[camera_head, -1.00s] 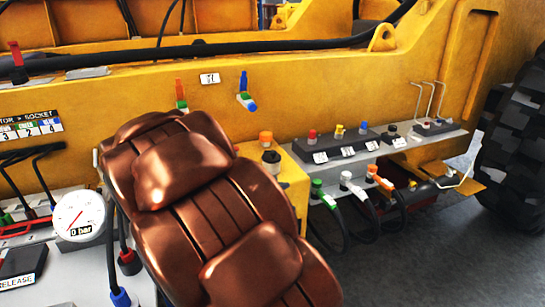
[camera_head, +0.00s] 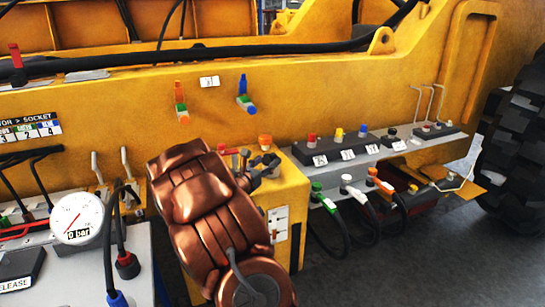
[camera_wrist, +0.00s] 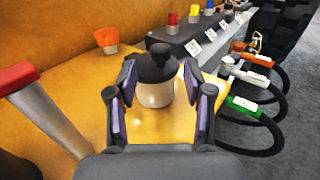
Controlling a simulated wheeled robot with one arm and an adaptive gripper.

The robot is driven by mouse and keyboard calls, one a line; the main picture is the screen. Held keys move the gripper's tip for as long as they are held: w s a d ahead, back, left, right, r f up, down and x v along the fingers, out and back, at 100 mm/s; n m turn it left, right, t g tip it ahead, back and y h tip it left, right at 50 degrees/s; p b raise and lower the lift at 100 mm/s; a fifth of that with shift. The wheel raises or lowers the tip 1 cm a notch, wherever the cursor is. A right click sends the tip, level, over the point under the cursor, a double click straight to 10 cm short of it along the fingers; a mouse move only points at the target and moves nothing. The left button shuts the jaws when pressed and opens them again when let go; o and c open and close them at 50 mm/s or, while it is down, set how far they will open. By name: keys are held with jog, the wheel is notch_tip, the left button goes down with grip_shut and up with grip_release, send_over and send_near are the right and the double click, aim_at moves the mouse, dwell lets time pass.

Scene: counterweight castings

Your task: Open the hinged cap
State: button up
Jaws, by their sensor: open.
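In the wrist view a black domed cap (camera_wrist: 158,62) with a knob tops a short pale cylinder (camera_wrist: 155,94) on a yellow block (camera_wrist: 90,100). This may be the hinged cap; no hinge is clear to me. It looks closed. My gripper (camera_wrist: 158,70) is open, with a purple-padded finger on either side of the cap and cylinder, and does not clearly touch them. In the head view my gripper (camera_head: 260,170) is over the yellow block, and the black cap there is hidden or not distinguishable.
An orange knob (camera_head: 265,141) stands close behind. A red-ended lever (camera_wrist: 15,76) is at the left. A black switch box (camera_head: 335,150) and cabled plugs (camera_head: 345,182) lie right. A gauge (camera_head: 77,218) and hoses stand left. Orange and blue fittings (camera_head: 245,95) hang on the yellow wall.

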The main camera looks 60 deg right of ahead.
aim_at(271, 158)
jog(key=shift+w+d+p, duration=0.2)
jog(key=shift+d+p, duration=0.35)
jog(key=shift+d, duration=2.2)
grip_shut()
